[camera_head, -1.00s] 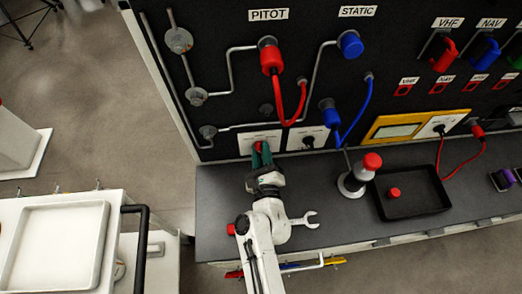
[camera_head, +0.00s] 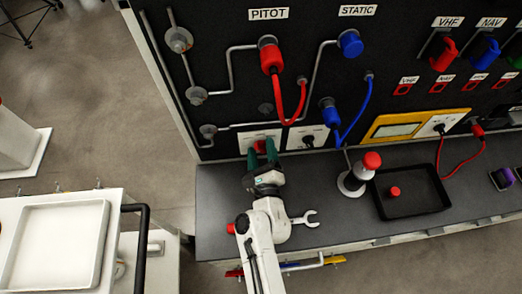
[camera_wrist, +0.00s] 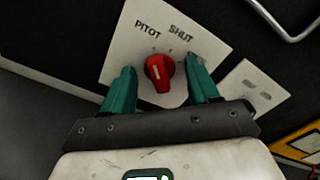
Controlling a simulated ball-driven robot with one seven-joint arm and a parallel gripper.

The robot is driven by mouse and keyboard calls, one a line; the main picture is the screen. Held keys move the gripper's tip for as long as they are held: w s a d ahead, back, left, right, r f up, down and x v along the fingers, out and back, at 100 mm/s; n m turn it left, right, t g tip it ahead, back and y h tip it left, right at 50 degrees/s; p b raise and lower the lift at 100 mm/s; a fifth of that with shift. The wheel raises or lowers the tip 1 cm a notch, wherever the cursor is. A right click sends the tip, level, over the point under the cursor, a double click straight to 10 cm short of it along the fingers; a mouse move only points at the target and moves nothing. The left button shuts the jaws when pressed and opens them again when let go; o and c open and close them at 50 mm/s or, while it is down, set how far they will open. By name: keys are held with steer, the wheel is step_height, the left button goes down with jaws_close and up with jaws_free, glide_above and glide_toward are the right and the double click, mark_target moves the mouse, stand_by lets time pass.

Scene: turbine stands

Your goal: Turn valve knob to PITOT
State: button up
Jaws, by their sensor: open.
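The red valve knob (camera_wrist: 160,72) sits on a white plate (camera_wrist: 120,68) labelled PITOT at the left and SHUT at the right. Its ridge runs roughly up and down in the wrist view; I cannot tell exactly which mark it points at. My gripper (camera_wrist: 163,78) is open, with one green finger on each side of the knob and gaps between. In the head view my gripper (camera_head: 262,153) is at the panel's lower left, with the red knob (camera_head: 260,146) partly hidden between its fingers.
Red (camera_head: 290,112) and blue (camera_head: 360,112) hoses hang above. A wrench (camera_head: 304,219), a red-topped stand (camera_head: 353,182) and a black tray (camera_head: 425,200) are on the bench.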

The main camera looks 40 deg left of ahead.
mark_target(262, 152)
steer(key=shift+v, duration=2.5)
steer(key=shift+w, duration=0.1)
steer(key=d+n+g+h, duration=0.1)
steer(key=d+n, duration=0.2)
steer(key=d, duration=0.1)
steer(key=w+d+f+n+g+h, duration=0.1)
steer(key=d+n, duration=0.2)
steer(key=d, duration=0.2)
steer(key=w+d+n+g, duration=0.1)
steer(key=d+n, duration=0.1)
steer(key=d, duration=0.2)
steer(key=shift+w+d+f+n+h, duration=0.15)
steer(key=shift+w+f+n+h, duration=0.1)
steer(key=shift+f+n+h, duration=0.15)
steer(key=s+d+f+n+g+h, duration=0.1)
steer(key=d+n+h, duration=0.1)
steer(key=d, duration=0.5)
steer(key=s+d+f+n+g+h, duration=0.1)
steer(key=s+d+n+h, duration=0.15)
steer(key=d, duration=0.55)
steer(key=s+d+r+n+g+h, duration=0.1)
steer(key=s+d+n+g+h, duration=0.1)
steer(key=s+d, duration=0.6)
steer(key=s+d+r+n+g+h, duration=0.2)
steer(key=s+d, duration=0.5)
steer(key=d, duration=0.6)
steer(key=shift+s+d+r+g+h, duration=0.35)
steer(key=shift+g+h, duration=0.55)
steer(key=shift+h, duration=0.35)
